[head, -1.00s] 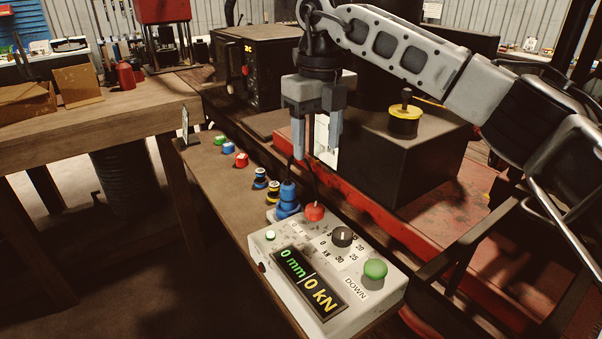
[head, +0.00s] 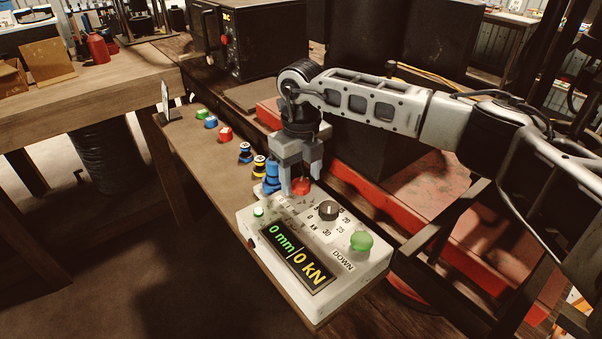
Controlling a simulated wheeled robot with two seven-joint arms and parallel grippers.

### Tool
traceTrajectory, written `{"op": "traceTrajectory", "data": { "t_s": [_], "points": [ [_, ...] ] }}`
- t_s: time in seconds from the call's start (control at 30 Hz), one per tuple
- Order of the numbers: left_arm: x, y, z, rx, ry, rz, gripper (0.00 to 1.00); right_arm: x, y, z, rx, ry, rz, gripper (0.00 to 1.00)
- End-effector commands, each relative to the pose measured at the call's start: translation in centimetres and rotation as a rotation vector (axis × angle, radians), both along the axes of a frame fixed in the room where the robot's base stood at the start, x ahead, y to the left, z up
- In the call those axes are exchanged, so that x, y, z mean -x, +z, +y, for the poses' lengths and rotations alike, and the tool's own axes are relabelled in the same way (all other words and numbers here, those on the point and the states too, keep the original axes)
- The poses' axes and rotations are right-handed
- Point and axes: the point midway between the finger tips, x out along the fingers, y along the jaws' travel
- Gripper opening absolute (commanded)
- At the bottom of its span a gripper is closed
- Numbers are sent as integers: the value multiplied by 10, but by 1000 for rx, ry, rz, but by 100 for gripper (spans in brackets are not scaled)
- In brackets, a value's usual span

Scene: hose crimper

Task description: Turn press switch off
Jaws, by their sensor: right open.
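The white press control box (head: 345,285) sits on the bench, its display (head: 297,258) lit with "0 mm" and "0 kN". A small green light (head: 258,212) glows at its left. A black knob (head: 328,210) and a green button (head: 361,241) marked DOWN are on its top. A red button (head: 301,188) is at the box's far edge. My right gripper (head: 301,184) points down with its fingers apart, right at the red button, partly hiding it. I cannot tell whether they touch. Which control is the press switch is not clear. My left gripper is out of view.
A blue plug (head: 272,176) stands close to the left of my right gripper. Several coloured caps and spools, such as a red one (head: 225,134), line the bench behind. A red rail (head: 395,225) runs along the right. The floor at left is clear.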

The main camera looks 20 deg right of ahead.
Motion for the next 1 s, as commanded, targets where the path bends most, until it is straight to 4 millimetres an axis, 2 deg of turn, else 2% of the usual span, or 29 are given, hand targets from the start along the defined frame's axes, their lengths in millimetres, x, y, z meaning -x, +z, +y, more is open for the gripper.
{"op": "traceTrajectory", "data": {
  "t_s": [0.13,0.4,0.43,0.57,0.6,1.0],
  "points": [
    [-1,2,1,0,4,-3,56,0,-9,0,1,1,0,56],
    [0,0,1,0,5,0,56,0,-10,0,1,1,-1,56],
    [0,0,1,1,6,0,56,0,-10,0,1,1,-1,50],
    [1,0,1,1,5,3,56,0,-10,0,1,1,-1,14],
    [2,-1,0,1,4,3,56,0,-10,0,1,1,-1,11],
    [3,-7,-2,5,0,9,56,-1,-10,0,-1,64,-3,11]
  ]
}}
